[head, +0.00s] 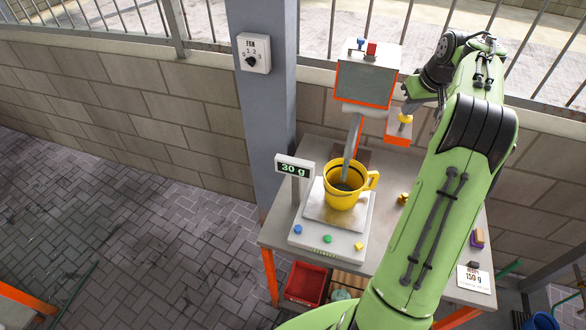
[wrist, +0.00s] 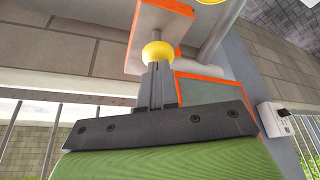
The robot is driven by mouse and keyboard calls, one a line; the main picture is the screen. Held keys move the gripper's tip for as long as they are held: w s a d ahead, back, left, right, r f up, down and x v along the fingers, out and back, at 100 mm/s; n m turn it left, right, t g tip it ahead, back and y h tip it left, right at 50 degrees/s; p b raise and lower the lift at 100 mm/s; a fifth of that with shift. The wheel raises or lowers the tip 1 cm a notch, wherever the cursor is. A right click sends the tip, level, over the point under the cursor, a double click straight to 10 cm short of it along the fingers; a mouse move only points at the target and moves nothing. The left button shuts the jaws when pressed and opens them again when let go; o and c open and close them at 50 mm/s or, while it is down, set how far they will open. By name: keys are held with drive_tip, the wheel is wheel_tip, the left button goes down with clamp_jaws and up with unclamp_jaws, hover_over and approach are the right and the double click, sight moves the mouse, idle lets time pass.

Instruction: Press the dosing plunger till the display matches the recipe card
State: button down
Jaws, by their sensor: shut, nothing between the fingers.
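The dosing plunger is a yellow knob (head: 405,118) on a short rod above an orange-and-grey bracket, at the right of the dispenser (head: 367,83). In the wrist view the knob (wrist: 157,53) appears right at the fingertips. My gripper (wrist: 156,68) is shut and empty; I cannot tell whether it touches the knob. In the head view my gripper is near the knob, partly hidden by my arm. The display (head: 295,168) reads 30 g. The recipe card (head: 474,278) at the table's right front reads 150 g. A yellow mug (head: 342,190) stands on the scale (head: 312,236) under the spout.
A grey pillar (head: 265,110) with a FAN dial box (head: 254,53) stands left of the dispenser. A block wall with railings runs behind. A purple-and-tan block (head: 477,238) lies at the table's right. A red bin (head: 306,284) sits below the table.

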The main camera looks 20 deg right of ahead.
drive_tip(key=shift+r+p, duration=1.95)
drive_tip(key=shift+r, duration=0.5)
drive_tip(key=shift+f, duration=0.15)
idle(0.3)
wheel_tip(320, 180, down, 3)
drive_tip(key=b, duration=0.3)
drive_tip(key=shift+b, duration=0.35)
idle(2.0)
